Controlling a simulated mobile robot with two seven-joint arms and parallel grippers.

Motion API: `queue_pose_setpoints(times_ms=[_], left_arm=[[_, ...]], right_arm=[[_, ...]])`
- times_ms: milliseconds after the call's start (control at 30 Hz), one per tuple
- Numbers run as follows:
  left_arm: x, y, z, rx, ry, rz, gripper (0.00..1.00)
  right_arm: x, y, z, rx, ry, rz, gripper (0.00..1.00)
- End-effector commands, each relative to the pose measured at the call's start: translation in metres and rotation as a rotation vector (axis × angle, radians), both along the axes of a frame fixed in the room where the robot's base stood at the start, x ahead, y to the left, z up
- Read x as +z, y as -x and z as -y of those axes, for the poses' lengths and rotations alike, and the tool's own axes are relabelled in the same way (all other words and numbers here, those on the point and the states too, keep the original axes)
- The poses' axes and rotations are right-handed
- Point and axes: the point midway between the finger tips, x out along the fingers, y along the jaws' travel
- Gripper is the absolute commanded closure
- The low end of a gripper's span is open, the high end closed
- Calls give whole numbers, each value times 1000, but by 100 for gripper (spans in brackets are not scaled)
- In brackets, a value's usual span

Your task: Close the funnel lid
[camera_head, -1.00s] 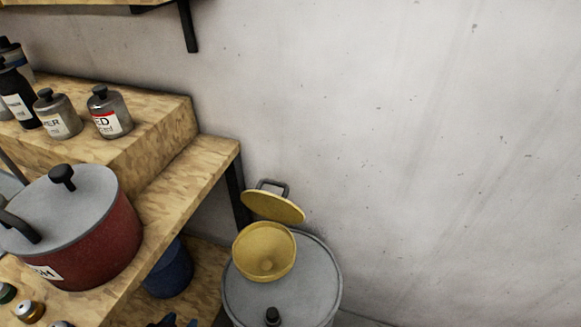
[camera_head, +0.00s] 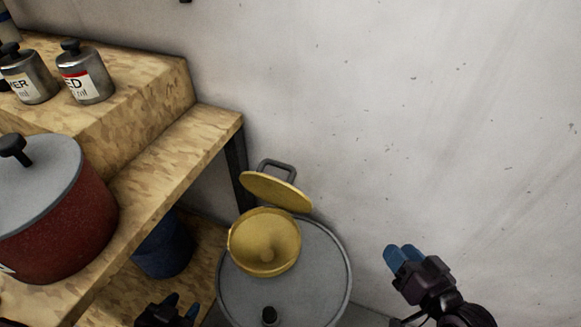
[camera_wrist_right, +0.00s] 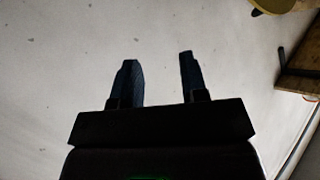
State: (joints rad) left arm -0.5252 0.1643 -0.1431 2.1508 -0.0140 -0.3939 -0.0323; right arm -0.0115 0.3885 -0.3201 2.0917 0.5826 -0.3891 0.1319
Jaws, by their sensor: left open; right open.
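A yellow funnel (camera_head: 264,242) sits on top of a grey drum (camera_head: 316,275) in the head view. Its yellow lid (camera_head: 276,191) stands open, tilted up behind the bowl, with a grey handle (camera_head: 278,168) on its back. My right gripper (camera_head: 402,258) is to the right of the drum, in front of the wall, apart from the lid. In the right wrist view its fingers (camera_wrist_right: 160,80) are apart and empty. My left gripper (camera_head: 181,306) is at the bottom edge, left of the drum, open. A yellow edge, probably the lid, shows at the wrist view's top right.
A wooden workbench (camera_head: 178,155) stands left, with a red pot (camera_head: 65,235) and labelled bottles (camera_head: 86,75) on it. A blue container (camera_head: 163,248) stands below it. A black knob (camera_head: 269,315) rises from the drum top. The bare wall is on the right.

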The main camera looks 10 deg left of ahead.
Motion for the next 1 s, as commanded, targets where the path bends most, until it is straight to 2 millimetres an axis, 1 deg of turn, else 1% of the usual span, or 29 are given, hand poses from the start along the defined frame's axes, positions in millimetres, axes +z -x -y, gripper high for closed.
queue_pose_setpoints(times_ms=[33,200,500,800,1000], left_arm=[[-11,2,1,-4,-3,-14,57],[-23,2,2,-16,-14,-24,57],[-44,2,5,-37,-32,-46,57],[-64,2,8,-64,-46,-70,57],[-68,0,10,-77,-53,-71,57]], right_arm=[[-3,-10,-11,40,-38,-7,60],[13,-37,-46,168,-175,-27,60],[38,-67,-97,393,-373,-126,60],[57,-85,-134,587,-513,-284,60],[68,-90,-145,662,-559,-365,60]])
